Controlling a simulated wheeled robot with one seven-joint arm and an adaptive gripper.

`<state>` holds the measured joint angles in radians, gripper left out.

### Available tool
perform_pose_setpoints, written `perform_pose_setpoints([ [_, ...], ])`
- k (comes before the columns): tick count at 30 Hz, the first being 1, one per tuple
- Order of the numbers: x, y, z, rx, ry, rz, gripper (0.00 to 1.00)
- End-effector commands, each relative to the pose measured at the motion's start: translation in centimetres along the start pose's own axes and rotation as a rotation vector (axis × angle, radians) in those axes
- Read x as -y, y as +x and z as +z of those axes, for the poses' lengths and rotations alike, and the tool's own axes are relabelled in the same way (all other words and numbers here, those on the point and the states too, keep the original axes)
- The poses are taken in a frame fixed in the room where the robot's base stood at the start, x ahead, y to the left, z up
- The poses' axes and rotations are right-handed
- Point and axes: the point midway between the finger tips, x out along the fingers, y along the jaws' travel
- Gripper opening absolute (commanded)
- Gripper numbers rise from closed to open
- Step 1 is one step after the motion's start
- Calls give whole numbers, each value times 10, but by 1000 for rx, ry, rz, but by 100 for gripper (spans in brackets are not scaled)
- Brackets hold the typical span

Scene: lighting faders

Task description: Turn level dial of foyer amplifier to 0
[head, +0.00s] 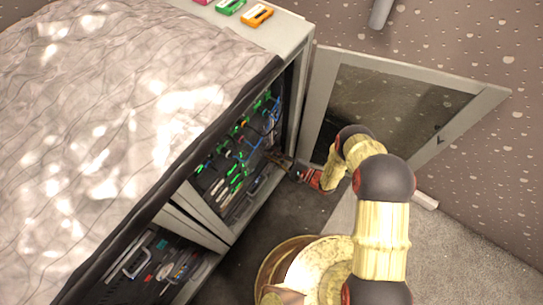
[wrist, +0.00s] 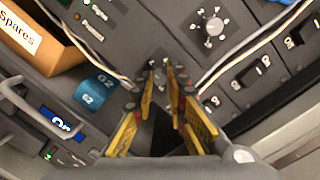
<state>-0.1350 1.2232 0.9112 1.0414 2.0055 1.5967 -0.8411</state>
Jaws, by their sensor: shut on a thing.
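My gripper (head: 281,161) reaches into the open equipment rack from its right side in the head view. In the wrist view its yellow-padded fingers (wrist: 160,80) point at a grey panel and are closed on a small knob, most likely a dial. The fingers hide nearly all of that knob, so its pointer and setting cannot be read. Another dial (wrist: 212,27), with a pale pointer and white marks around it, stands on the panel to the upper right, apart from the fingers. No label for the foyer amplifier is legible.
A box marked Spares (wrist: 35,38), a blue block marked G2 (wrist: 96,92) and black rocker switches (wrist: 250,72) surround the fingers. Pale cables (wrist: 240,45) run close on both sides. The rack door (head: 318,105) stands open at the right; a crinkled cover (head: 110,110) drapes the top.

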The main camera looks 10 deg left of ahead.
Motion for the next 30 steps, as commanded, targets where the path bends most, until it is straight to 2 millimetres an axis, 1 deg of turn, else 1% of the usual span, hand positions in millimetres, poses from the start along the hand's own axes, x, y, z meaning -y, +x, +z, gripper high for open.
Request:
perform_pose_setpoints([
  [9,1,0,0,-17,-297,23,0],
  [18,1,0,1,-30,-549,41,0],
  [24,0,0,2,-37,-667,50,0],
  [30,1,0,2,-41,-739,55,0],
])
